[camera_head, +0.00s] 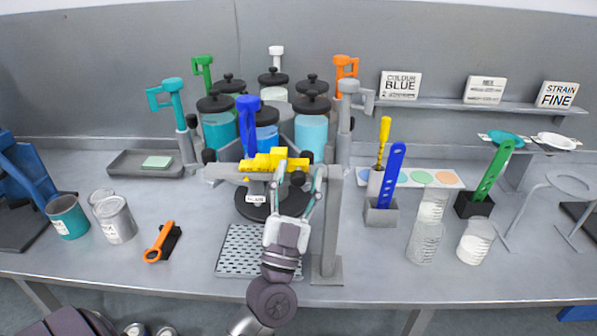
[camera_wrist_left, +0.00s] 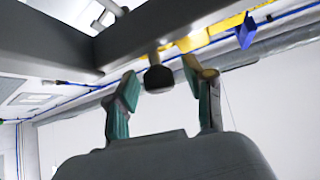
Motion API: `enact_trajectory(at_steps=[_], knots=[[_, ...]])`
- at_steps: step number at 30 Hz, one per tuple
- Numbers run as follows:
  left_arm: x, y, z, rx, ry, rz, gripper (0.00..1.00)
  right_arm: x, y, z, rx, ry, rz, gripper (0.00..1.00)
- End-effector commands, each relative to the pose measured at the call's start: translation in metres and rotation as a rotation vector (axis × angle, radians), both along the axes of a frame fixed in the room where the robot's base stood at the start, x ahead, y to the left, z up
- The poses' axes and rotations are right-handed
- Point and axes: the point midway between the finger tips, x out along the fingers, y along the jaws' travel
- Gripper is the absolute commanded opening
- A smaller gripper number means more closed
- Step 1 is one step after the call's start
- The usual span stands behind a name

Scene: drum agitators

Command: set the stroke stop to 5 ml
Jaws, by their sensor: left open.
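A yellow stepped piece (camera_head: 262,162) sits on a grey horizontal bar (camera_head: 226,172) in front of the paint dispenser carousel; I take it as the stroke stop. Its volume marks are not readable. It also shows in the left wrist view (camera_wrist_left: 222,29). A black knob (camera_head: 298,178) is at the bar, and in the left wrist view (camera_wrist_left: 158,77) it appears between the fingers. My left gripper (camera_head: 301,172) is open at the bar's front, its fingers either side of the knob; contact cannot be told. A blue pump handle (camera_head: 248,122) rises behind the yellow piece.
A grey post (camera_head: 328,225) stands close right of my left gripper. A perforated drip tray (camera_head: 236,250) lies below. Open cans (camera_head: 117,220) and an orange-handled tool (camera_head: 160,243) are left; scoop holders (camera_head: 380,212) and clear cups (camera_head: 427,235) are right.

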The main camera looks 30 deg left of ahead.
Motion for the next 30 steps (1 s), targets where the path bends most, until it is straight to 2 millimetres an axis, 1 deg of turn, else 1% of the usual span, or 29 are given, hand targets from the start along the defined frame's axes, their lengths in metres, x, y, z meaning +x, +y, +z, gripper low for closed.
enact_trajectory(at_steps=[6, 7, 16, 25, 28, 30], knots=[[0.000, 0.000, 0.000, 0.000, 0.000, 0.000, 0.53, 0.000, 0.000, 0.000, 0.000, 0.000, 0.000, 0.40], [0.000, 0.000, 0.000, 0.000, 0.000, 0.000, 0.50, 0.000, 0.000, 0.000, 0.000, 0.000, 0.000, 0.40], [0.000, 0.000, 0.000, 0.000, 0.000, 0.000, 0.00, 0.000, 0.000, 0.000, 0.000, 0.001, 0.000, 0.40], [-0.001, 0.002, 0.000, 0.000, 0.001, 0.001, 0.00, 0.000, 0.000, 0.000, 0.000, 0.001, 0.000, 0.40], [-0.008, 0.014, 0.000, 0.002, 0.004, 0.004, 0.00, -0.001, 0.000, 0.004, 0.000, 0.002, 0.000, 0.40], [-0.016, 0.026, 0.000, 0.004, 0.005, 0.004, 0.00, -0.001, 0.000, 0.007, 0.000, 0.002, 0.000, 0.40]])
